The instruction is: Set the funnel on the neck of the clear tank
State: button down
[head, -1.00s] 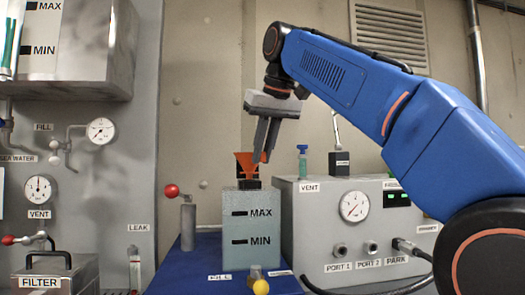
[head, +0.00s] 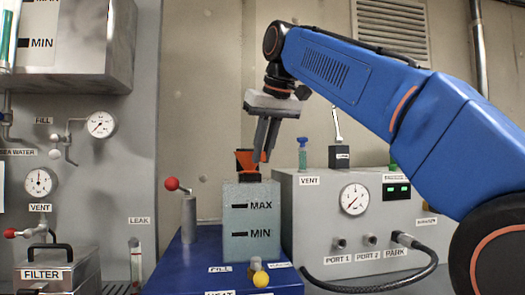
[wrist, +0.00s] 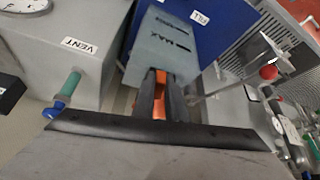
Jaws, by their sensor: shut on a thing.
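The clear tank (head: 250,222), a pale grey-green box marked MAX and MIN, stands on a blue base and also shows in the wrist view (wrist: 160,45). The orange funnel (head: 245,160) is at the dark neck (head: 248,177) on top of the tank. My gripper (head: 262,158) points down over the tank and is shut on the funnel. In the wrist view the orange of the funnel (wrist: 159,95) shows between the dark fingers. The fingers hide part of the funnel, and I cannot tell whether it is fully seated.
A grey box with a gauge (head: 354,199) and ports stands close on the right. A red-knobbed lever (head: 189,213) stands left of the tank. A yellow-knobbed valve (head: 260,277) is in front. A black hose (head: 400,272) lies at the lower right.

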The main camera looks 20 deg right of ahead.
jog(key=c, duration=1.7)
grip_release()
jog(key=v, duration=1.2)
